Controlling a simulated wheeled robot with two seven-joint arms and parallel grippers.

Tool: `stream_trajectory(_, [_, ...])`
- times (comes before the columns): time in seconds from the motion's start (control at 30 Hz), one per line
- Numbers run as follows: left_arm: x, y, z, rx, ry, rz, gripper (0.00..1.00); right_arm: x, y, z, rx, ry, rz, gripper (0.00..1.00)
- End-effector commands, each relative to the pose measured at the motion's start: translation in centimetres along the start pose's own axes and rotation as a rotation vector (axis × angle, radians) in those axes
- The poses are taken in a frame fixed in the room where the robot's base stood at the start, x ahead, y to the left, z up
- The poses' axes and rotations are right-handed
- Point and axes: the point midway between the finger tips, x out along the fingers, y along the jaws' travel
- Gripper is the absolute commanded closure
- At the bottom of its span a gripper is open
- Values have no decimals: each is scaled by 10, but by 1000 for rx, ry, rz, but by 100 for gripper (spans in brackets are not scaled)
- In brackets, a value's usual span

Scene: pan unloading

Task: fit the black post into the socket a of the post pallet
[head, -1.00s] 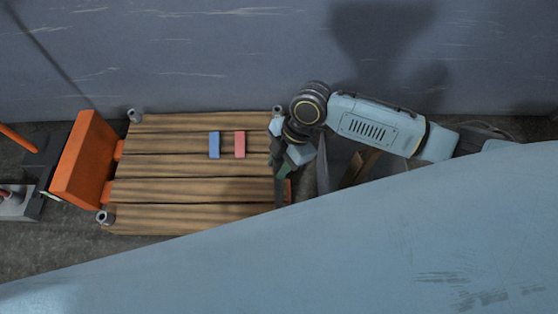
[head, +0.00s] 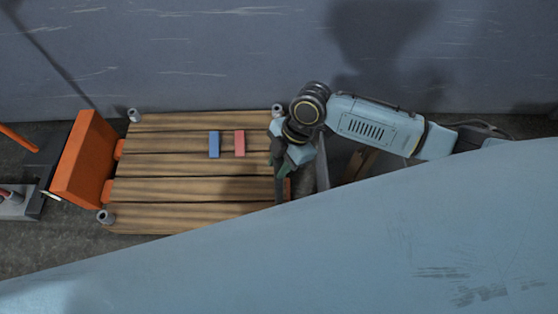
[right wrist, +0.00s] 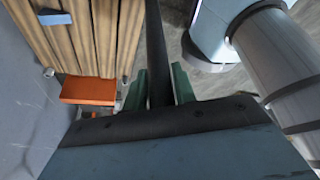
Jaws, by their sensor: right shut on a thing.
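The post pallet (head: 165,190) is a wooden slatted deck in the left half of the head view. Grey ring-like sockets show at its back left (head: 134,115), front left (head: 105,216) and back right (head: 277,110) corners. I cannot tell which is socket a. My right gripper (head: 283,165) is at the pallet's right edge, shut on the black post (right wrist: 155,55). In the right wrist view, the post runs between the green fingers (right wrist: 158,90). Its far end is out of that view. The pallet's front right corner is hidden. My left gripper is not in view.
A blue block (head: 214,145) and a red block (head: 239,144) lie on the deck. An orange block-shaped part (head: 83,160) stands at the pallet's left end. A grey wall (head: 200,55) runs behind. A large light-blue surface covers the lower right of the head view.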

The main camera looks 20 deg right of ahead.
Motion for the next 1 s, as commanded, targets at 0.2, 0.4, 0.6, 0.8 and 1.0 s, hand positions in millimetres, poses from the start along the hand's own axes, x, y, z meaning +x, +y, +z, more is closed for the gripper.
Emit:
stream_trajectory(0.2, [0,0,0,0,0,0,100,-1,0,-1,-1,2,2,97])
stream_trajectory(0.4, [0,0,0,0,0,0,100,0,1,-1,-1,2,2,97])
stream_trajectory(0.6, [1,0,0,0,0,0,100,2,1,0,-1,2,2,97])
stream_trajectory(0.8, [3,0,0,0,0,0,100,4,1,1,-1,2,2,97])
stream_trajectory(1.0, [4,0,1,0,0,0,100,7,1,2,-1,2,2,97])
